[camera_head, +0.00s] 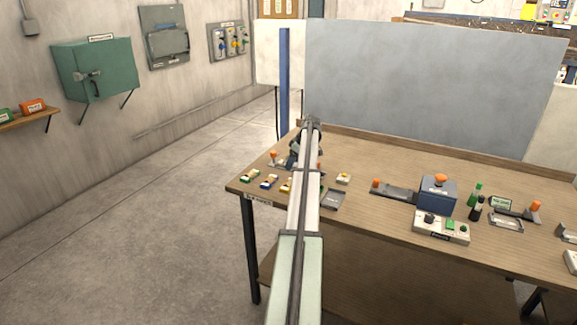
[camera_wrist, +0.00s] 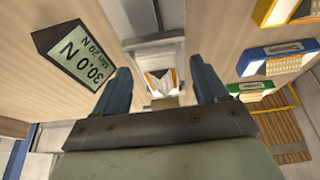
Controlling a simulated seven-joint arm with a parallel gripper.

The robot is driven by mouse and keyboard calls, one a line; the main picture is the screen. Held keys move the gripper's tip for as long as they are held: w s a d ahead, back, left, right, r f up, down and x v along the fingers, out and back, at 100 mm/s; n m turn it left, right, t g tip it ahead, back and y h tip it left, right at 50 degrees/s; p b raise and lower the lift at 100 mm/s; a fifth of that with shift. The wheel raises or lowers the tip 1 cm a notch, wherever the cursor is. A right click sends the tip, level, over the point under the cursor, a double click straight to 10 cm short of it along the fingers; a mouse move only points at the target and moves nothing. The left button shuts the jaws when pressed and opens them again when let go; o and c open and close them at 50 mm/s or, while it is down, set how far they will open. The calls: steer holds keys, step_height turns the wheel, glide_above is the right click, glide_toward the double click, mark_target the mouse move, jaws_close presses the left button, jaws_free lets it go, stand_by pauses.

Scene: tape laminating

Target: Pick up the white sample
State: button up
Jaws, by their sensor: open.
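In the wrist view, a small white piece with orange edges (camera_wrist: 160,82), apparently the white sample, lies in a grey fixture (camera_wrist: 152,50). My gripper (camera_wrist: 160,66) is open, with one blue finger on each side of the white piece in the picture. I see no contact, and I cannot tell how far above it the fingers are. In the head view, my arm hides the gripper tips and the white piece at the left part of the table.
A display reading 30.0 N (camera_wrist: 80,58) stands left of the fingers. Blue (camera_wrist: 278,58) and green (camera_wrist: 250,88) labelled boxes lie to the right. On the table (camera_head: 375,235) are a grey tray (camera_head: 335,200) and a dark blue machine (camera_head: 437,195). A grey panel (camera_head: 430,85) stands behind.

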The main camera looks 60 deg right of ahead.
steer(key=shift+f, duration=0.15)
steer(key=c, duration=1.2)
steer(key=shift+o, duration=0.2)
